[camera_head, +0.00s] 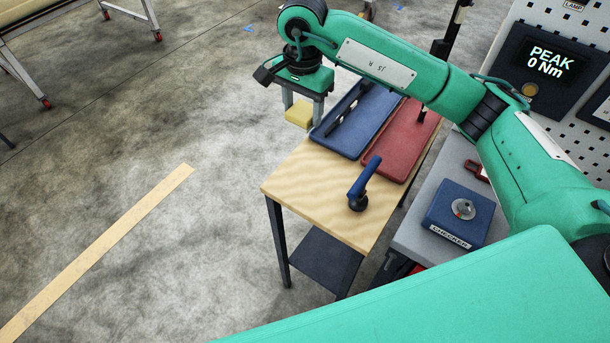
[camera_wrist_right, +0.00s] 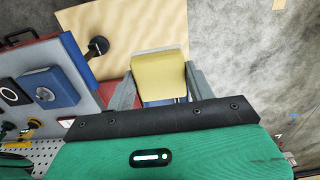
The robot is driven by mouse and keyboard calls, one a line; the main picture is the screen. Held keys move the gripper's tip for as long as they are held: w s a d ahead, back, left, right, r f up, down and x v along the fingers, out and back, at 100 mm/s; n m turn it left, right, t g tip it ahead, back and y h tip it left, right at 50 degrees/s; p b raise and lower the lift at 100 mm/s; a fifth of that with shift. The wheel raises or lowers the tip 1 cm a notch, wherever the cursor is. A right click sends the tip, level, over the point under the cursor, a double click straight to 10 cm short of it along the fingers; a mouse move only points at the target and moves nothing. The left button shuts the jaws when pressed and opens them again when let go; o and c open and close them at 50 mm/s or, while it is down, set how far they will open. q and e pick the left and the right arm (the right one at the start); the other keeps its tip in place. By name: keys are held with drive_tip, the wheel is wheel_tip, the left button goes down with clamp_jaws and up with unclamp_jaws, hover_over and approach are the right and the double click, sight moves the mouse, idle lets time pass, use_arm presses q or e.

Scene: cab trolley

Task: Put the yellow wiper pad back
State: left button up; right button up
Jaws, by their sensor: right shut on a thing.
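The yellow wiper pad (camera_head: 299,114) is held between the fingers of my right gripper (camera_head: 304,100). It is near the far-left edge of the wooden trolley top (camera_head: 310,187), apparently above it. In the right wrist view the yellow pad (camera_wrist_right: 159,76) sits between the two grey fingers, with wood behind it and floor to the right. A blue tray (camera_head: 341,144) on the trolley holds a long dark tool (camera_head: 350,112). A red tray (camera_head: 400,150) lies beside it. My left gripper is not in view.
A blue-handled tool (camera_head: 365,182) stands on the wooden top. A grey bench with a blue checker box (camera_head: 458,214) is at the right, before a pegboard with a torque display (camera_head: 545,65). The floor left of the trolley is clear, with a tan strip (camera_head: 100,250).

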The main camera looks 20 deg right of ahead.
sight(304, 175)
drive_tip(key=shift+d+f, duration=0.2)
drive_tip(key=shift+f, duration=0.05)
wheel_tip(304, 175, down, 19)
drive_tip(key=p, duration=0.6)
drive_tip(key=shift+f, duration=0.15)
drive_tip(key=o, duration=0.9)
drive_tip(key=shift+r+b, duration=2.35)
drive_tip(key=shift+r, duration=3.7)
